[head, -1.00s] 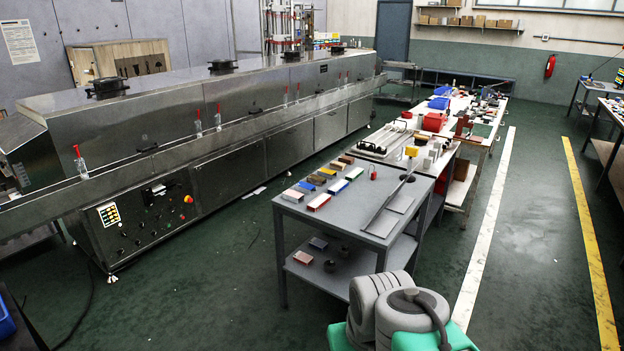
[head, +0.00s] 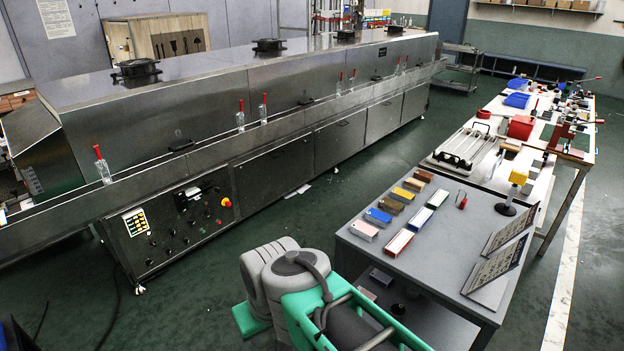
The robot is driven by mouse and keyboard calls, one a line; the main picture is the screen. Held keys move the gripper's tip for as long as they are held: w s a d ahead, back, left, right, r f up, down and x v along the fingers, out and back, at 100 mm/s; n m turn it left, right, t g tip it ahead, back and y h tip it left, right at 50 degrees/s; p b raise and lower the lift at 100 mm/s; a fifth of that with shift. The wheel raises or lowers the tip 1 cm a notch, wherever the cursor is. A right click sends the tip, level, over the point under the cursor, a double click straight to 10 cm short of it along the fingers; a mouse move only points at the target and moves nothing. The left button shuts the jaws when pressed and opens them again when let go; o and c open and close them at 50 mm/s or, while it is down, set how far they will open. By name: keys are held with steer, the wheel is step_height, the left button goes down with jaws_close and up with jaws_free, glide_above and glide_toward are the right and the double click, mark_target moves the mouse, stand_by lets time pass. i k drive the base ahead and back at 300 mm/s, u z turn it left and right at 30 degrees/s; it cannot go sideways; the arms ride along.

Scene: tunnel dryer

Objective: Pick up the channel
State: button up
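The grey table (head: 446,256) at the lower right holds several small pieces in rows. A long pale piece with red sides (head: 398,243) and a similar one with blue edges (head: 422,219) lie to the right of a row of coloured blocks (head: 379,216). I cannot tell for sure which piece is the channel. My own grey and green arm links fill the bottom middle and hide part of the table's near left side. My gripper is out of view.
The long steel dryer (head: 250,110) runs along the left, with a control panel (head: 170,222). Two tilted printed plates (head: 508,232) stand at the table's right edge. A second bench (head: 480,168) with trays and tools adjoins behind.

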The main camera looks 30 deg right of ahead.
mark_target(387, 204)
steer(key=u, duration=0.05)
steer(key=i, duration=2.1)
steer(key=z, duration=1)
steer(key=i, duration=1.35)
steer(key=z, duration=1)
steer(key=i, duration=0.35)
steer(key=z, duration=0.2)
